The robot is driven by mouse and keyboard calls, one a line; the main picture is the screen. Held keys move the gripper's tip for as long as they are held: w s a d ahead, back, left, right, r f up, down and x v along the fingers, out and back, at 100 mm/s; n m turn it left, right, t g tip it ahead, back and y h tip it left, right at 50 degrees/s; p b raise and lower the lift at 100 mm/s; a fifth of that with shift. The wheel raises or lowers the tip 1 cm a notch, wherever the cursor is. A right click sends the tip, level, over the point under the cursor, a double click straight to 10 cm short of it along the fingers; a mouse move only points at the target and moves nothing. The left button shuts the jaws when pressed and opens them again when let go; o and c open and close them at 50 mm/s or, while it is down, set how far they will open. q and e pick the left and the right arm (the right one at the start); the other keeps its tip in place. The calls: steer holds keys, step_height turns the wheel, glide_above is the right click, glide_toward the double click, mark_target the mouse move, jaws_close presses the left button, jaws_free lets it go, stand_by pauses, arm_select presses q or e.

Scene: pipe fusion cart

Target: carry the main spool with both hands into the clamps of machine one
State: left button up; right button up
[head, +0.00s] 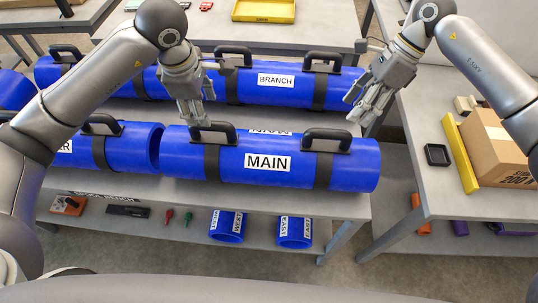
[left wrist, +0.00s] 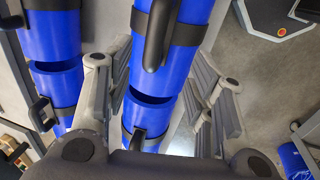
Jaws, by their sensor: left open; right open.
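The main spool (head: 345,166) is a blue pipe labelled MAIN, with two black bands and two black handles. It lies level on the cart shelf (head: 355,206) in the head view. My left gripper (head: 197,116) is open above its left handle (head: 212,131), apart from it as far as I can tell. My right gripper (head: 364,112) is open, above and to the right of the right handle (head: 327,138), and holds nothing. In the left wrist view, the open left fingers (left wrist: 165,90) stand either side of blue pipe with black handles. The clamps of machine one are not clearly seen.
The branch spool (head: 300,88) lies behind the main spool. Another blue pipe (head: 125,152) ends close to the main spool's left end. Short blue pipes (head: 295,232) sit on the lower shelf. A cardboard box (head: 500,145) and yellow bar (head: 460,153) are on the right table.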

mark_target(212, 126)
steer(key=shift+a+f, duration=0.1)
steer(key=shift+f, duration=0.2)
arm_select(q)
steer(key=x, duration=1)
steer(key=shift+w+f, duration=0.3)
steer(key=shift+w, duration=0.05)
arm_select(e)
steer(key=x, duration=0.9)
steer(key=shift+w+a+f, duration=0.15)
steer(key=shift+w+f, duration=0.2)
steer(key=shift+f, duration=0.1)
arm_select(q)
steer(key=shift+w+f, duration=0.2)
steer(key=shift+f, duration=0.1)
arm_select(e)
steer(key=shift+a+f, duration=0.1)
steer(key=shift+f, duration=0.25)
arm_select(q)
steer(key=shift+s, duration=0.15)
arm_select(e)
steer(key=shift+s, duration=0.1)
arm_select(q)
jaws_close()
arm_select(e)
jaws_close()
steer(key=shift+r, duration=0.1)
